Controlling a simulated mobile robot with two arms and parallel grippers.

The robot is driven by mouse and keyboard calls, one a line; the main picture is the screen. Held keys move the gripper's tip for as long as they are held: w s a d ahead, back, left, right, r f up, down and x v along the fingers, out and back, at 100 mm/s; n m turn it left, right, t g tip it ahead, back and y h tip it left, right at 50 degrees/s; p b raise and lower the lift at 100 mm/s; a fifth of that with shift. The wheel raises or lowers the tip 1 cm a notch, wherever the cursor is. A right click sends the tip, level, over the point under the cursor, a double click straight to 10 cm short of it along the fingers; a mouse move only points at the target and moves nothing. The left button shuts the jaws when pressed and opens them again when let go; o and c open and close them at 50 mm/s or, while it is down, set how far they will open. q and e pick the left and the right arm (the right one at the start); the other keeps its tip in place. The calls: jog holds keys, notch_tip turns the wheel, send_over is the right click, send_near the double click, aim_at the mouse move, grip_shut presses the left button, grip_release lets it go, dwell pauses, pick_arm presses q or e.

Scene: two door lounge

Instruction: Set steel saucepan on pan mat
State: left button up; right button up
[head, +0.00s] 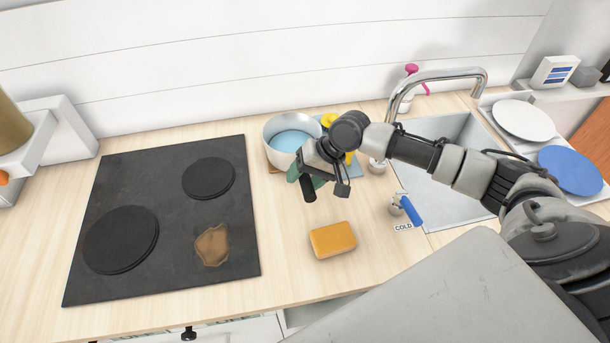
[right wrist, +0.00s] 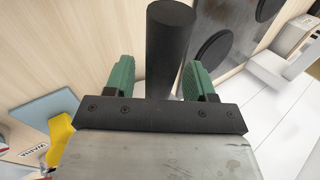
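The steel saucepan (head: 270,147) stands at the back of the counter, right of the hob, with pale blue contents. Its black handle (head: 308,189) points toward the front; in the right wrist view the handle (right wrist: 169,45) is a thick black cylinder. My right gripper (head: 306,179) is over the handle. Its green fingers are apart, one on each side of the handle, with a clear gap on the left side. A thin brown edge (head: 273,170) shows under the saucepan; it may be the pan mat, mostly hidden. My left gripper is not in view.
The black hob (head: 150,265) with a brown stain lies left. An orange sponge (head: 333,240) lies in front of the gripper. The sink (head: 450,130), tap (head: 435,76) and blue-handled COLD knob (head: 411,210) are right. A yellow item (head: 328,120) is close behind the gripper.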

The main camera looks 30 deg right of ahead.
jog(key=b+v, duration=0.2)
jog(key=v, duration=1)
jog(key=shift+r, duration=0.2)
jog(key=shift+s+f, duration=0.1)
